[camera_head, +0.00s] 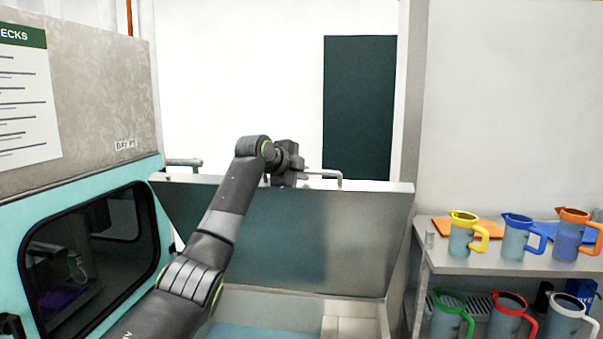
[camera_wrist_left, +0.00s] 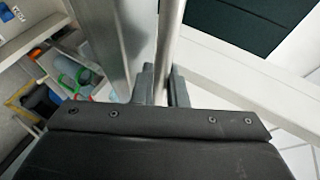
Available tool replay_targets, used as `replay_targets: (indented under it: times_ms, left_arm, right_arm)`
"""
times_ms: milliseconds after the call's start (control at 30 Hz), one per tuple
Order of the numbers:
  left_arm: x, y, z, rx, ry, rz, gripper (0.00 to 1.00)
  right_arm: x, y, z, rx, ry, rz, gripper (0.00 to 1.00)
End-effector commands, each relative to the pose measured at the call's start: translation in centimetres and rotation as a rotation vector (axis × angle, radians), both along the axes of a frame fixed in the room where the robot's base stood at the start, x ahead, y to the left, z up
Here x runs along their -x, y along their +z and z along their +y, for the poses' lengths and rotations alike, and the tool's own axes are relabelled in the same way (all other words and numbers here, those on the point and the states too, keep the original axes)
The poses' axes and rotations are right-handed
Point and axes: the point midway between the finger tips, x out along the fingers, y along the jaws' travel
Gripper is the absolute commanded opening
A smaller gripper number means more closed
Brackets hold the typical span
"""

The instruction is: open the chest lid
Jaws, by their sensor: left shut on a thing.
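The chest lid (camera_head: 330,235) is a grey metal panel standing raised, near upright, at the back of the chest (camera_head: 300,310). Its pale interior shows below the lid. A bar handle (camera_head: 325,173) runs along the lid's top edge. My left gripper (camera_head: 300,172) is at that edge, and its fingers are closed around the handle. In the left wrist view the handle (camera_wrist_left: 171,40) is a metal bar between the two fingers (camera_wrist_left: 161,85), beside the lid's edge (camera_wrist_left: 118,45). The fingertips are small and partly hidden in the head view. My right gripper is not in view.
A teal-framed cabinet (camera_head: 75,195) with a dark window stands close at left. At right a shelf unit (camera_head: 480,262) holds several clear jugs with coloured handles. A dark panel (camera_head: 360,105) is on the white wall behind the lid.

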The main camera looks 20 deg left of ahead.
Motion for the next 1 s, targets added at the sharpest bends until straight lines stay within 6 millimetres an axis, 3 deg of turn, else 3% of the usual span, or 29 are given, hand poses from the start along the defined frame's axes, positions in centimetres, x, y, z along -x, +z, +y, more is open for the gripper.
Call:
replay_targets:
  times_ms: [167,200,333,733,1000]
  left_arm:
    - [0.0,-0.4,0.1,0.000,0.001,0.007,0.00]
    - [0.0,-0.4,0.1,0.000,0.002,0.006,0.18]
    - [0.0,-0.3,0.0,0.001,0.002,0.005,0.34]
    - [0.7,-0.1,0.2,0.000,0.001,0.002,0.34]
    - [5.0,1.8,0.9,-0.003,0.002,-0.006,0.34]
  right_arm:
    - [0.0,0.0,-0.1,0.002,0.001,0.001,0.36]
    - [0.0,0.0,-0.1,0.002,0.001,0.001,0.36]
    - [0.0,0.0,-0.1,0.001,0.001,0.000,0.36]
    - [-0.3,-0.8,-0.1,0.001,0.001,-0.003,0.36]
    - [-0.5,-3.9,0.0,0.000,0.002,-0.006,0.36]
